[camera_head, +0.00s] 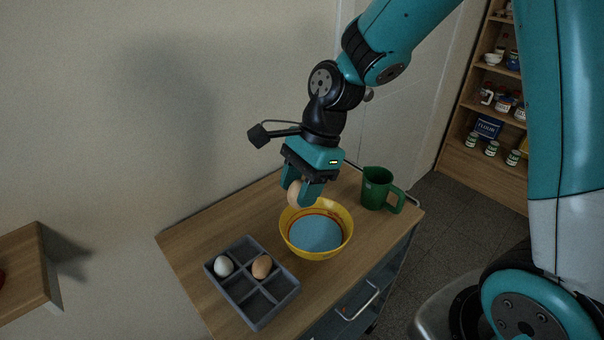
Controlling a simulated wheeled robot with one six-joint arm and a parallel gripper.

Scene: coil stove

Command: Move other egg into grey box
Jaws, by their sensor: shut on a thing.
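My gripper (302,195) is shut on a tan egg (294,194) and holds it above the back left rim of the yellow bowl (341,247). The finger hides part of that egg. The grey box (262,321) is a divided tray on the wooden cabinet top, to the left and in front of the bowl. A white egg (223,266) sits in its back left compartment. The front compartments look empty. The bowl's inside is blue, and I cannot tell if that is liquid.
A green measuring jug (377,189) stands at the right of the cabinet top (196,236), behind the bowl. The wall is close behind. A shelf (467,162) with jars and cups stands at the far right. Bare wood lies behind the grey box.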

